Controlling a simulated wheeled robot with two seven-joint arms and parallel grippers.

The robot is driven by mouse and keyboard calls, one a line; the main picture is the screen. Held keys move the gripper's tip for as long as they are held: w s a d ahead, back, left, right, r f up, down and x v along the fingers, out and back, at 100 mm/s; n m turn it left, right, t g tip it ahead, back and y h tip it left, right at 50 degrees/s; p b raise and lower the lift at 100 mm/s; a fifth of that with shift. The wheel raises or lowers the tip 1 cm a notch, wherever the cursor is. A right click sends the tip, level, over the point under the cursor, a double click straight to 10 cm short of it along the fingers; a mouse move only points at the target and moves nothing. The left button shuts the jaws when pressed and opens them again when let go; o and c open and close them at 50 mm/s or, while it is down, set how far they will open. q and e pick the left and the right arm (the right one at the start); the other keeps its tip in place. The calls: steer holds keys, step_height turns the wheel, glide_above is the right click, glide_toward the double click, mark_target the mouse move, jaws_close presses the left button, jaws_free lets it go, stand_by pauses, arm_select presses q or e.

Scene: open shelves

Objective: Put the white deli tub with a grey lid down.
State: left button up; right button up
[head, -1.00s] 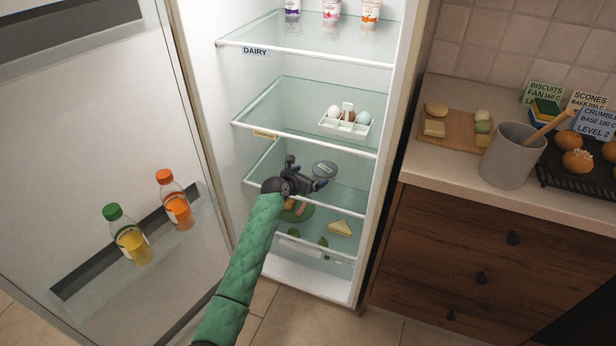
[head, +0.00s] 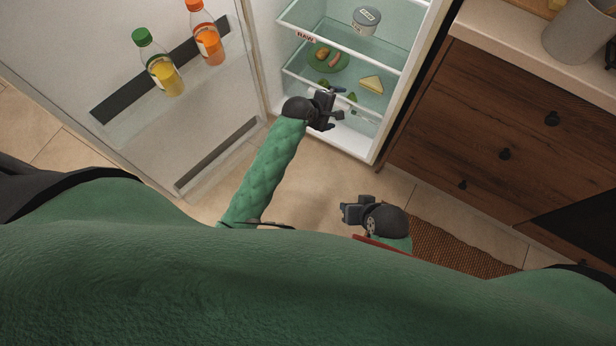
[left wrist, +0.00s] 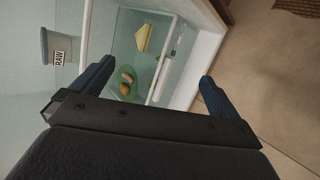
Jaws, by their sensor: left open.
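The white deli tub with a grey lid (head: 366,20) stands upright on a glass fridge shelf.
On the shelf below are a green plate (head: 328,60) with food and a sandwich wedge (head: 371,84). The open fridge door with bottles (head: 165,77) is at the left. Wooden drawers (head: 480,120) stand at the right. The floor before the fridge is clear.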

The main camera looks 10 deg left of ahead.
arm_select(q)
steer(key=s+a+m+g+y, duration=0.1)
steer(key=s+m+g, duration=0.2)
steer(key=s+m, duration=1.4)
steer(key=shift+s+a+r+y, duration=0.35)
steer(key=shift+s+r+y, duration=0.1)
steer(key=shift+s, duration=6.4)
